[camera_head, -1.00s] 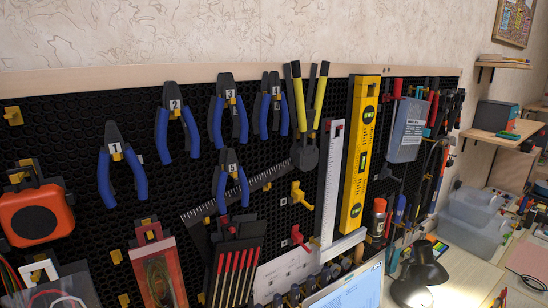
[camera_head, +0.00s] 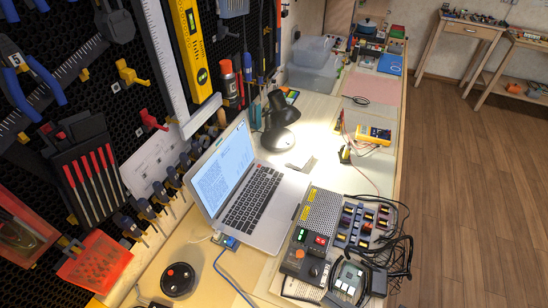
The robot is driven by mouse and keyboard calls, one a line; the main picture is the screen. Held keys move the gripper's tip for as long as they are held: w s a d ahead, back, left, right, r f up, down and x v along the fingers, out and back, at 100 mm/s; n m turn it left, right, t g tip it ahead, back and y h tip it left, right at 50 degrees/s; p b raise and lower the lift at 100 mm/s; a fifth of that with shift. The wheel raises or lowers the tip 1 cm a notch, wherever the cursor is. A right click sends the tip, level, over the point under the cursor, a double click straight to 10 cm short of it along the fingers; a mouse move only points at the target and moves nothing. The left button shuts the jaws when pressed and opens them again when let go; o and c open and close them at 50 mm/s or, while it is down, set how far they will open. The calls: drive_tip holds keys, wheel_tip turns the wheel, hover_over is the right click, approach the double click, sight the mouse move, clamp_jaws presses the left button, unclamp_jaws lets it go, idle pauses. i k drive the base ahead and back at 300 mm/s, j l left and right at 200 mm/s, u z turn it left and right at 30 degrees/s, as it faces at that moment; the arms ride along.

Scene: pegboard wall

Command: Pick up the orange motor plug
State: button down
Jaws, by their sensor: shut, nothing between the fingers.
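I cannot pick out the orange motor plug for sure. A dark rack with several small coloured plugs (camera_head: 362,224) stands on the workbench (camera_head: 262,262), right of the laptop. Some of its plugs have orange or yellow parts, too small to tell apart. Beside it is a grey control panel (camera_head: 308,240) with red and green displays. Black cables hang at the rack's right side. My gripper is not in view.
An open laptop (camera_head: 250,190), a lit black lamp (camera_head: 280,125) and a yellow multimeter (camera_head: 373,134) stand on the bench. A round black button box (camera_head: 178,280) is at the front. The pegboard with tools bounds the left. Open wooden floor (camera_head: 470,180) lies to the right.

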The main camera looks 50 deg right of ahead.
sight(366, 228)
drive_tip(key=k+z, duration=0.25)
drive_tip(key=k, duration=0.2)
drive_tip(key=k+z, duration=0.25)
drive_tip(key=k, duration=0.2)
